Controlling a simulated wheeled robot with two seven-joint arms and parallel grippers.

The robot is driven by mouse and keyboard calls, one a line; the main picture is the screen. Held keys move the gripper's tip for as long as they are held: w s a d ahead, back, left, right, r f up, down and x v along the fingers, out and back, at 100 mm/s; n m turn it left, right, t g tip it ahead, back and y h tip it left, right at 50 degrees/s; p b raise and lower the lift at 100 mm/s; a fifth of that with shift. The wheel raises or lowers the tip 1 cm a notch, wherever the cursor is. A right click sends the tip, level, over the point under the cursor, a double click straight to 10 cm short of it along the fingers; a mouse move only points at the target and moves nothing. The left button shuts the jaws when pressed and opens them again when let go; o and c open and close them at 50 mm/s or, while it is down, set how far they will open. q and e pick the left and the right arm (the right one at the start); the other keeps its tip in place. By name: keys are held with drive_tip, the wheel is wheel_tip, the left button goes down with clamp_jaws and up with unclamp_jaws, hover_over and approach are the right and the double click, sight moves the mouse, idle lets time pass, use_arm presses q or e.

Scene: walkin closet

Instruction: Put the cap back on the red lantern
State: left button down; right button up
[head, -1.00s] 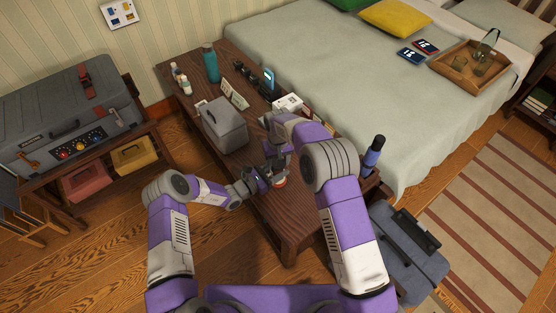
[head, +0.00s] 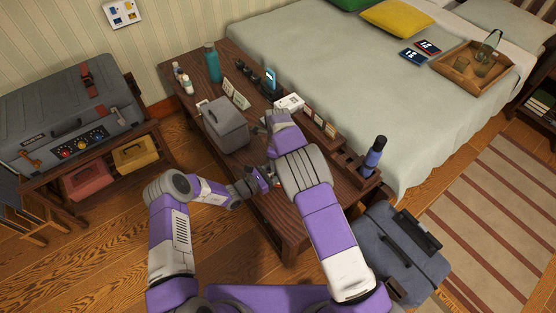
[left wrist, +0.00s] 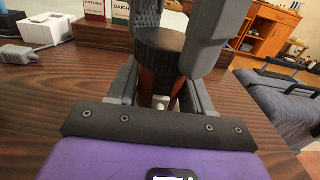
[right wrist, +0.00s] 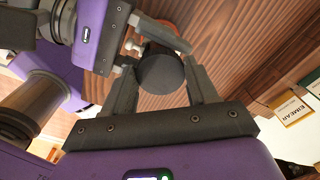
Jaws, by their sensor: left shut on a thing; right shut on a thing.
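The red lantern (left wrist: 147,82) is upright in the left wrist view, between the fingers of my left gripper (left wrist: 160,88), which is shut on it. The round black cap (left wrist: 160,41) is directly above the lantern's red body. My right gripper is shut on the cap, which also shows in the right wrist view (right wrist: 161,75). I cannot tell whether the cap touches the lantern or a small gap remains. In the head view, my left gripper (head: 268,180) is over the near part of the wooden table; my right forearm hides most of the lantern and the right fingertips.
The dark wooden table (head: 285,228) is bare toward its near end. A grey box (head: 225,126), a teal bottle (head: 213,63) and small cards (head: 236,94) stand farther back. A blue-black bottle (head: 374,155) stands at the right edge. A blue-grey case (head: 400,255) is right of the table.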

drive_tip(key=m, duration=0.6)
drive_tip(key=shift+w+m, duration=0.1)
drive_tip(key=shift+m, duration=0.2)
drive_tip(key=m, duration=0.6)
drive_tip(key=shift+d, duration=0.1)
drive_tip(key=o, duration=1)
drive_tip(key=shift+r, duration=0.1)
drive_tip(key=shift+r, duration=2.15)
drive_tip(key=shift+c, duration=0.2)
